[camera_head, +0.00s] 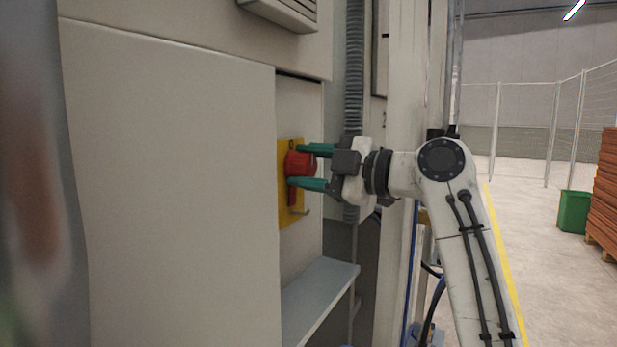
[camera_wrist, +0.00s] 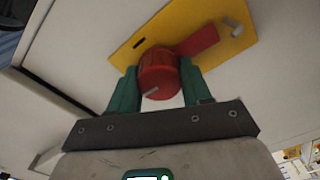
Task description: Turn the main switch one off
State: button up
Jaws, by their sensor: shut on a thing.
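The main switch is a red rotary knob (camera_head: 299,165) with a handle on a yellow plate (camera_head: 284,214), mounted on the side of a light grey cabinet. My gripper (camera_head: 314,168) reaches in from the right, its green fingers above and below the knob. In the wrist view the red knob (camera_wrist: 159,76) sits between the two green fingers (camera_wrist: 157,88), which are shut on it. The red handle (camera_wrist: 198,41) extends past the fingers across the yellow plate (camera_wrist: 150,35). In the head view the handle's lower end points down. The markings are too small to read fully.
A metal hook or bracket (camera_head: 300,212) sticks out near the plate's lower edge. A grey ledge (camera_head: 318,291) juts out below. The large cabinet panel (camera_head: 170,180) fills the left. A ribbed conduit (camera_head: 354,70) runs up behind my gripper. Open floor lies at the right.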

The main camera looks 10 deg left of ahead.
jog(key=shift+s+n, duration=0.1)
jog(key=shift+n, duration=0.2)
dwell(0.4)
jog(key=o, duration=1)
jog(key=shift+o, duration=0.2)
jog(key=v, duration=1)
jog(key=shift+d, duration=0.35)
jog(key=shift+s, duration=0.15)
